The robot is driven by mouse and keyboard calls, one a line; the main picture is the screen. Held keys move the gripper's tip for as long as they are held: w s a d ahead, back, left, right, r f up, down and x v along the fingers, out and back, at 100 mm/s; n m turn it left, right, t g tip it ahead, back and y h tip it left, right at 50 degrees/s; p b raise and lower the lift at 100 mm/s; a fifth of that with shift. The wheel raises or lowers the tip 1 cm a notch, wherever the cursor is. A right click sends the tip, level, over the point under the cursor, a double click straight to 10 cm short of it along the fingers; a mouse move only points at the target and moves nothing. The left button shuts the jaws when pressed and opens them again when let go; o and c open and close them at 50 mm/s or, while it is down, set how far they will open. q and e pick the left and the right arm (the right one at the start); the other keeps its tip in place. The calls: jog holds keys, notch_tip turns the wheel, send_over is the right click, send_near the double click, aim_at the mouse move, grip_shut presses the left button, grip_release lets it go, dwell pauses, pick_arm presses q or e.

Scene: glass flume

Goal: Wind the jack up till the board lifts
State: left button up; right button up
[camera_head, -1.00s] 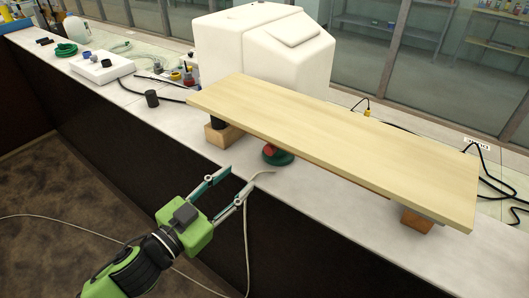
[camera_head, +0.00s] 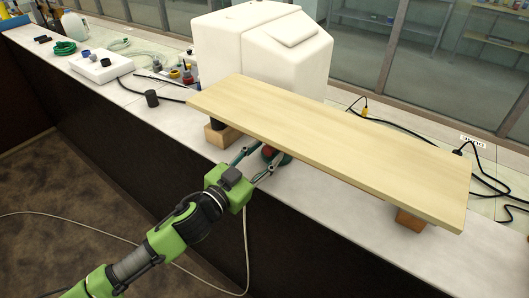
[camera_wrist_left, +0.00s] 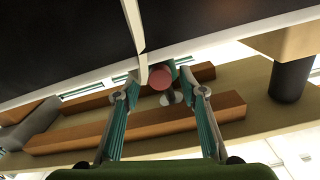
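The pale wooden board (camera_head: 340,145) lies across supports on the white counter, its near edge toward me. The jack (camera_head: 284,159), dark green with a red part (camera_head: 268,152), stands under the board's near edge, partly hidden by the board and my fingers. My left gripper (camera_head: 257,164) is open and reaches in at the jack. In the left wrist view, the round red part (camera_wrist_left: 160,77) shows between the two spread fingertips (camera_wrist_left: 162,90); I cannot tell whether they touch it. My right gripper is not in view.
Wooden blocks stand under the board at left (camera_head: 222,136) and right (camera_head: 412,220), the left one with a black cylinder (camera_head: 217,123). A white tank (camera_head: 262,50) stands behind. A pale cable (camera_head: 246,250) hangs over the counter front.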

pick_arm(q)
grip_shut()
jog(key=m+p, duration=0.1)
jog(key=m, duration=0.3)
jog(key=shift+m+p, duration=0.3)
jog(key=shift+p, duration=0.1)
jog(key=shift+m+p, duration=0.6)
jog(key=shift+m, duration=2)
